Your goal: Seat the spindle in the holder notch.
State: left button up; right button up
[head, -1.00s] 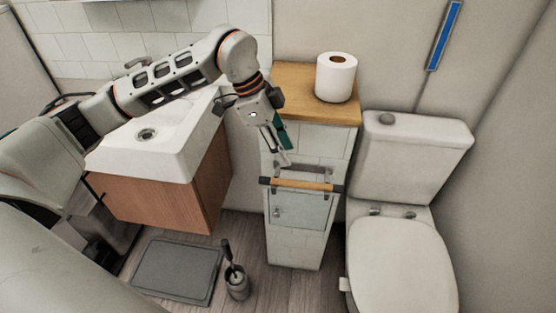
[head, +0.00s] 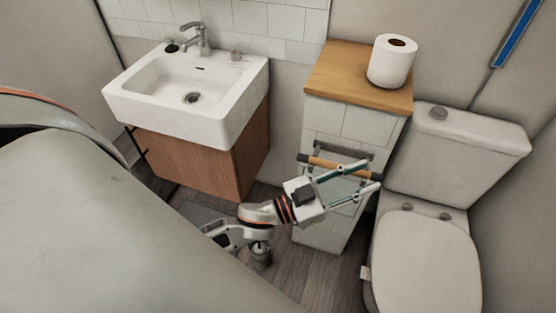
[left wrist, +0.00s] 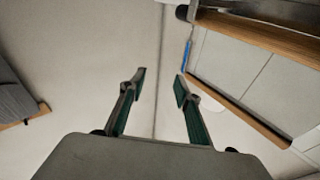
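The spindle (head: 330,163), a wooden rod with dark ends, lies across the front of the grey metal holder (head: 343,151) on the tiled pillar. I cannot tell whether its ends sit in the notch. My left gripper (head: 373,176) is open and points right, its fingers overlapping the spindle's right part in the head view. In the left wrist view the fingers (left wrist: 161,80) are apart with nothing between them. There the spindle (left wrist: 255,34) runs through the upper right, outside the fingers, its dark end visible. My right gripper is not in view.
A wooden top (head: 345,75) with a paper roll (head: 391,61) is above the holder. The toilet (head: 425,255) is close on the right, the sink (head: 185,95) on the left. A brush pot (head: 261,254) stands on the floor below my left arm.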

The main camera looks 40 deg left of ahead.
pick_arm(q)
jog(key=s+a+f+n+g+y, duration=0.1)
jog(key=s+a+f+n+y, duration=0.15)
jog(key=f, duration=0.35)
jog(key=s+a+f+n+y, duration=0.1)
jog(key=s+a+f+y, duration=0.1)
jog(key=a+f+y, duration=0.35)
jog(key=s+a+f+g+p, duration=0.1)
jog(key=s+f+g, duration=0.1)
jog(key=s+f, duration=0.3)
jog(key=s+a+f+g+y+p, duration=0.1)
jog(key=s+f+g+p, duration=0.1)
jog(key=s+f, duration=0.4)
jog(key=shift+s+a+n+g, duration=0.4)
jog(key=shift+n, duration=0.05)
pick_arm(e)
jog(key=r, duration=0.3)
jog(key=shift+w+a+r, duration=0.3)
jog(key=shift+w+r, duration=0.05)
pick_arm(q)
jog(key=shift+f, duration=0.1)
